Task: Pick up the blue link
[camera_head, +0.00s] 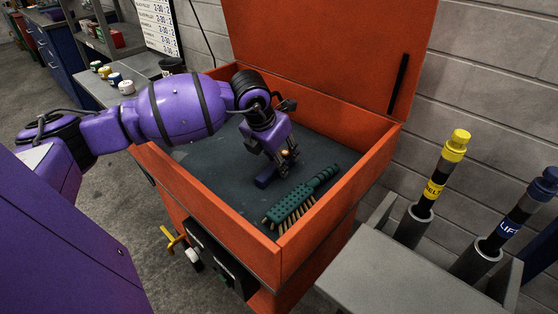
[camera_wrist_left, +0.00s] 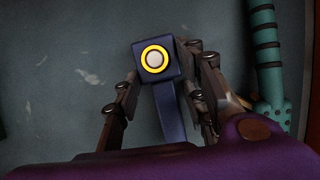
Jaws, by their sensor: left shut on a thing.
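The blue link (camera_wrist_left: 173,112) is a dark blue bar with a block end that bears a yellow ring around a pale disc. It stands out between the fingers of my left gripper (camera_wrist_left: 165,95) in the left wrist view. In the head view the blue link (camera_head: 266,177) lies at the floor of the orange box, partly hidden by the fingers. My left gripper (camera_head: 287,162) reaches down into the box and is shut on the link. I cannot tell whether the link touches the floor. My right gripper is not in view.
The orange box (camera_head: 222,226) has a raised lid (camera_head: 325,50) at the back. A green brush (camera_head: 303,198) lies right of the link, close to the gripper; its handle shows in the wrist view (camera_wrist_left: 266,50). Yellow and blue capped tubes (camera_head: 445,165) stand at the right.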

